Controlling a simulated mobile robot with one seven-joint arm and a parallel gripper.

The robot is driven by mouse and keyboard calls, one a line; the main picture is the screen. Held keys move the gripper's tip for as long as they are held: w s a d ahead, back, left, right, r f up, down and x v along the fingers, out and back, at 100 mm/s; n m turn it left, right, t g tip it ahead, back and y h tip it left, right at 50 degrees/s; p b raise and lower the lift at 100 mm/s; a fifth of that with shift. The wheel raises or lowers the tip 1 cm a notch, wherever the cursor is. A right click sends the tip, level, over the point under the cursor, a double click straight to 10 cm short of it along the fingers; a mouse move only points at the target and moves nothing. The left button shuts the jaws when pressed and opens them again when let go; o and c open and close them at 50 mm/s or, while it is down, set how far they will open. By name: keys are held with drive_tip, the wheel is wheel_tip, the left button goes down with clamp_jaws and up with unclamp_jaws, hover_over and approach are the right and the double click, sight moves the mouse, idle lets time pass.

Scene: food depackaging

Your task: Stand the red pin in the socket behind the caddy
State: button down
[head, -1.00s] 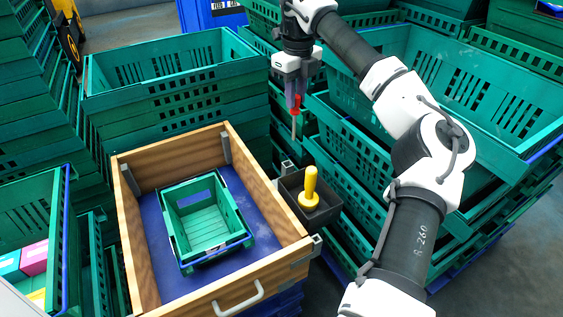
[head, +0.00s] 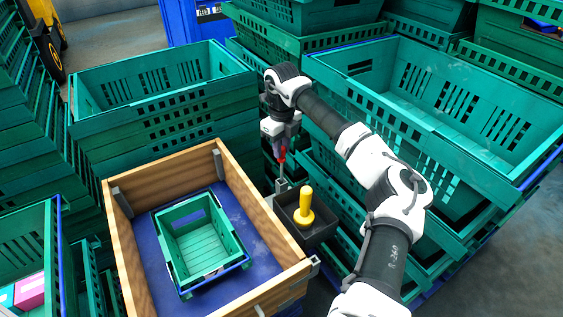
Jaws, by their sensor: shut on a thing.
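The red pin (head: 282,156) has a red top and a thin grey shaft that points down. My gripper (head: 281,147) is shut on its red top and holds it nearly upright. The small grey socket (head: 281,186) stands behind the dark caddy (head: 318,233), at the wooden box's right side. The pin's lower end shows right at or just above the socket's top; I cannot tell whether it has entered. A yellow pin (head: 305,206) with a round base stands in the caddy.
A wooden box (head: 121,245) with a blue floor holds a small green crate (head: 167,245) left of the caddy. Stacked green crates (head: 160,85) rise behind, and more (head: 430,100) stand close on the right. Room around the socket is narrow.

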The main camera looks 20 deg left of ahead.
sight(282, 164)
drive_tip(key=shift+f+p, duration=0.5)
drive_tip(key=shift+f, duration=2.9)
drive_tip(key=shift+f, duration=0.15)
drive_tip(key=c, duration=1.3)
unclamp_jaws()
drive_tip(key=shift+o, duration=0.2)
wheel_tip(282, 164, up, 12)
drive_tip(key=b, duration=0.2)
drive_tip(key=shift+r+b, duration=0.2)
drive_tip(key=shift+b, duration=0.2)
